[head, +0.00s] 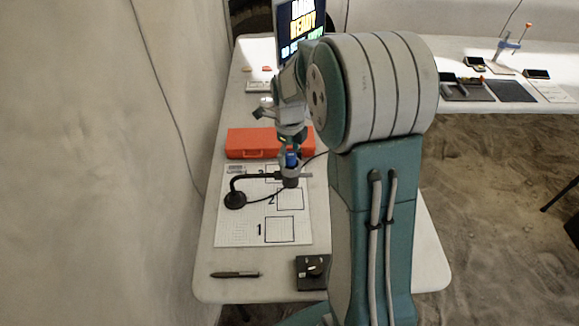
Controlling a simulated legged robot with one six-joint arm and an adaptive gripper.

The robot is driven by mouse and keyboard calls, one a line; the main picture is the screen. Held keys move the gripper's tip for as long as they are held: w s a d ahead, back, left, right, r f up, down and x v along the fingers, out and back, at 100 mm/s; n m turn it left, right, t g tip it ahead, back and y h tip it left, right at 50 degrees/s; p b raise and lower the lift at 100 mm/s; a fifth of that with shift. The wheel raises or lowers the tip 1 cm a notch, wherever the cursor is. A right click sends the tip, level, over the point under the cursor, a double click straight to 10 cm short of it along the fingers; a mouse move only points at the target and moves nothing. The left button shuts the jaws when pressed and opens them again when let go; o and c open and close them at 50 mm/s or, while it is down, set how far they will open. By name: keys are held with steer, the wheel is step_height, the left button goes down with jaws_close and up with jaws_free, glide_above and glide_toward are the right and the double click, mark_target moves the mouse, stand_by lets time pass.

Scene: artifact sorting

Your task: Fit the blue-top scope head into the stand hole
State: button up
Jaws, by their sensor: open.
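The blue-top scope head (291,159) is upright at the stand's ring, with its blue top above the ring and a dark lower part below it. I cannot tell how deep it sits. The black stand (235,199) has a round base on the white sheet and a bent arm reaching right to the ring (291,172). My gripper (291,143) is open and points down just above the blue top. Whether its fingers touch the top is too small to tell.
A red-orange case (248,142) lies behind the stand. The white numbered sheet (235,233) lies under it. A pen (235,275) and a black box (311,272) lie in front. A screen (299,22) and a keyboard (258,87) are at the back. My arm hides the table's right part.

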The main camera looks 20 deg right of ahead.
steer(key=shift+f, duration=0.45)
steer(key=shift+d+f, duration=0.1)
steer(key=shift+d, duration=0.05)
steer(key=shift+d, duration=0.1)
steer(key=c, duration=1)
jaws_close()
